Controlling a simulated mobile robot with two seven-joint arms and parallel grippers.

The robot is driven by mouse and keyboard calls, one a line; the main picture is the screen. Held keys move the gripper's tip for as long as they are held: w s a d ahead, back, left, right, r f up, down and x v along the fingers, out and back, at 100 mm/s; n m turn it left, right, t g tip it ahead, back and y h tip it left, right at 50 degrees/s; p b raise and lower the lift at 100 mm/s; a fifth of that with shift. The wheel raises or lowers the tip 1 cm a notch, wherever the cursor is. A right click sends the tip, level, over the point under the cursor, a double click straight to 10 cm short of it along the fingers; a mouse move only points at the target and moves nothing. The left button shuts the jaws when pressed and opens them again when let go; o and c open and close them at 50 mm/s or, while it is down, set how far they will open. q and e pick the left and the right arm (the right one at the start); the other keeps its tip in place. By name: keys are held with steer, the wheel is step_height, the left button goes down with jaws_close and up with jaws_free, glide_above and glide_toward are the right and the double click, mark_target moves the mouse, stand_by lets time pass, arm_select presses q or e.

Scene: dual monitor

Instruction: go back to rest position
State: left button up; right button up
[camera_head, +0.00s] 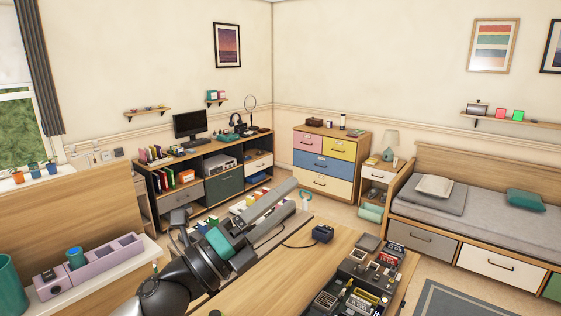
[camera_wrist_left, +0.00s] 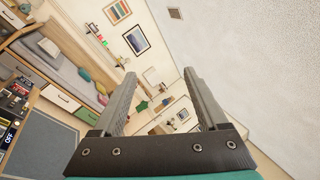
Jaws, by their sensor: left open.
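My left gripper (camera_head: 298,196) reaches up and to the right over the wooden table (camera_head: 290,272) in the head view. In the left wrist view, its two grey fingers stand well apart at the gripper (camera_wrist_left: 160,78), with nothing between them but the far room. It is open, empty and raised, touching nothing that I can see. My right gripper shows in neither view.
A dark tray of electronic parts (camera_head: 352,294) and a small dark box (camera_head: 322,233) sit on the table. A lilac organiser (camera_head: 104,262) stands on a white ledge at left. A desk with a monitor (camera_head: 190,124), a drawer chest (camera_head: 324,165) and a bed (camera_head: 490,206) stand beyond.

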arm_select(q)
steer(key=s+a+f+n+t+y, duration=0.1)
steer(key=s+a+f+n+y, duration=0.1)
steer(key=a+f+n+y, duration=0.8)
steer(key=s+a+f+n+t+y, duration=0.1)
steer(key=a+f+n+y, duration=0.3)
steer(key=f+n+y, duration=0.75)
steer(key=s+a+f+n+g+h, duration=0.15)
steer(key=s+f+n+g, duration=0.4)
steer(key=s, duration=0.65)
steer(key=s+a+f+n+g+h, duration=0.15)
steer(key=s+f+n+g, duration=0.45)
steer(key=s, duration=0.6)
step_height(320, 180, down, 34)
steer(key=s+m+g+b, duration=0.1)
steer(key=g+b, duration=0.1)
steer(key=b, duration=0.9)
steer(key=s+a+f+b, duration=0.1)
steer(key=s+f+b, duration=0.3)
steer(key=s+f, duration=0.3)
steer(key=s+a+f+b, duration=0.1)
steer(key=s+f+b, duration=0.4)
steer(key=f, duration=1.1)
steer(key=s+g, duration=0.1)
steer(key=s, duration=0.2)
steer(key=shift+s+f+m+h, duration=0.15)
steer(key=shift+m+h, duration=0.15)
steer(key=shift+h, duration=0.05)
